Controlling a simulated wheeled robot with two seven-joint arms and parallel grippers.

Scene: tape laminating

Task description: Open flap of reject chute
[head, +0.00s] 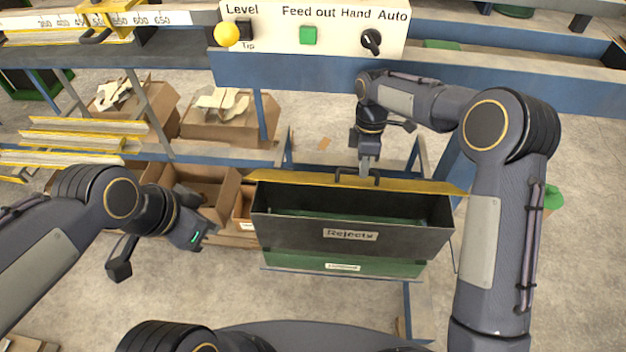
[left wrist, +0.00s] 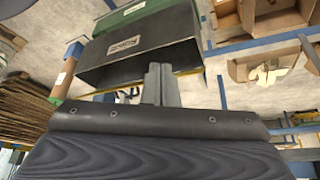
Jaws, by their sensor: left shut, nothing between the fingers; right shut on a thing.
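The reject chute (head: 351,236) is a dark box labelled "Rejects" in the middle of the head view. Its yellow flap (head: 420,185) lies along the box's back edge, with a dark handle (head: 345,174) on it. The box's top shows open beside the flap. My right gripper (head: 367,170) points down and is shut on the handle. My left gripper (head: 200,236) is shut and empty, left of the chute and apart from it. In the left wrist view the left fingers (left wrist: 162,80) show together in front of the chute (left wrist: 140,52).
A green bin (head: 343,263) sits below the chute. Cardboard boxes (head: 215,120) stand behind and to the left, near yellow rails (head: 75,140). A control panel (head: 310,28) and a blue beam (head: 290,75) run across the back. Open floor lies in front.

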